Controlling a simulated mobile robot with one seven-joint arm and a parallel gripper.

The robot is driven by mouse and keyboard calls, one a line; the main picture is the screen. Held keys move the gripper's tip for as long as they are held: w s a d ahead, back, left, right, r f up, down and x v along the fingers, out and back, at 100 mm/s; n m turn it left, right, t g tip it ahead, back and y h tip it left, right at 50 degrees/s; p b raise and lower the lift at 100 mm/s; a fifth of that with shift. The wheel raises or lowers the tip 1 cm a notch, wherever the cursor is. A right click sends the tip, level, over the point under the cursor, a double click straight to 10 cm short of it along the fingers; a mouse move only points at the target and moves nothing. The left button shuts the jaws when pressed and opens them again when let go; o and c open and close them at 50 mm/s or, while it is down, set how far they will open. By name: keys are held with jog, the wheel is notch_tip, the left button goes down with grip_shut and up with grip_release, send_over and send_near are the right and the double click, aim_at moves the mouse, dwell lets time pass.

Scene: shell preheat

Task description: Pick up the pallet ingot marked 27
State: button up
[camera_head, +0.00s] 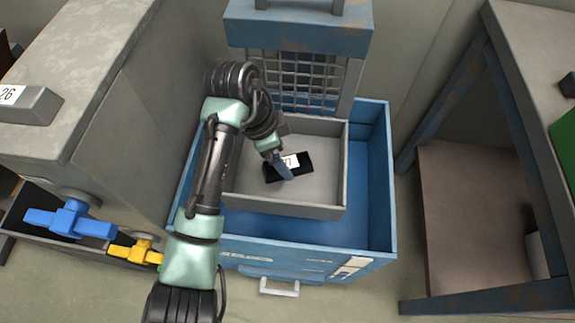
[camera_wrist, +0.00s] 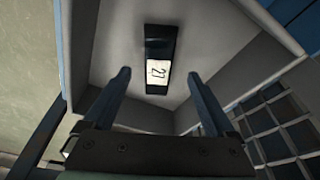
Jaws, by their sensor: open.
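The ingot marked 27 is a black block with a white label. In the wrist view the ingot (camera_wrist: 160,46) lies on the grey floor of a tray, with the number 27 readable on its label. In the head view the ingot (camera_head: 303,165) is partly covered by my gripper. My gripper (camera_wrist: 159,73) is open and empty in the wrist view, its two fingers spread to either side of the label end of the ingot. In the head view my gripper (camera_head: 284,170) reaches down over the ingot. I cannot tell the exact height between fingertips and ingot.
The grey tray (camera_head: 286,208) sits inside an open blue drawer (camera_head: 376,170), whose walls rise around it. A wire grille (camera_head: 300,80) stands behind. A stone-topped cabinet (camera_head: 85,60) with an ingot marked 26 (camera_head: 35,104) is at left. A blue-framed table (camera_head: 480,200) is at right.

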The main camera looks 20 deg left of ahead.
jog(key=b+x, duration=0.1)
jog(key=x, duration=0.2)
jog(key=shift+d+f, duration=0.1)
jog(key=shift+f, duration=0.2)
jog(key=shift+r, duration=0.15)
grip_shut()
